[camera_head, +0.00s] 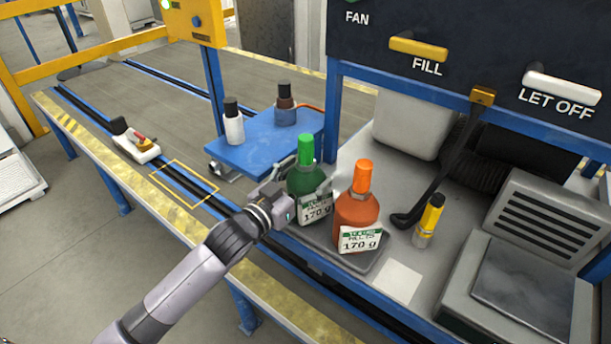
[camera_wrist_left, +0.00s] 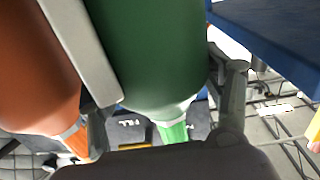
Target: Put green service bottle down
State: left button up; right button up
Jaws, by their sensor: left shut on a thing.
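The green service bottle (camera_head: 305,181) has a bright green cap and a 170 g tag. It stands upright beside the orange bottle (camera_head: 355,212) at the dark tray (camera_head: 372,256); whether its base touches the tray cannot be told. My left gripper (camera_head: 300,190) is shut on the green bottle from its left side. In the left wrist view the green bottle (camera_wrist_left: 150,50) fills the space between the fingers (camera_wrist_left: 165,95). One finger lies between it and the orange bottle (camera_wrist_left: 35,70). My right gripper is not in view.
A blue cart (camera_head: 262,145) with a white bottle (camera_head: 233,125) and a dark bottle (camera_head: 285,108) stands behind. A yellow outlined square (camera_head: 184,184) on the rail is clear.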

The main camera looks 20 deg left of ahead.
pick_arm(q)
jog(key=o, duration=2)
jog(key=shift+f, duration=0.1)
jog(key=shift+r, duration=0.2)
jog(key=shift+s+a+f, duration=0.1)
jog(key=shift+s+f, duration=0.05)
jog(key=shift+s, duration=0.15)
jog(key=b+v, duration=0.1)
jog(key=v, duration=1)
jog(key=shift+s, duration=0.2)
jog(key=shift+a, duration=0.1)
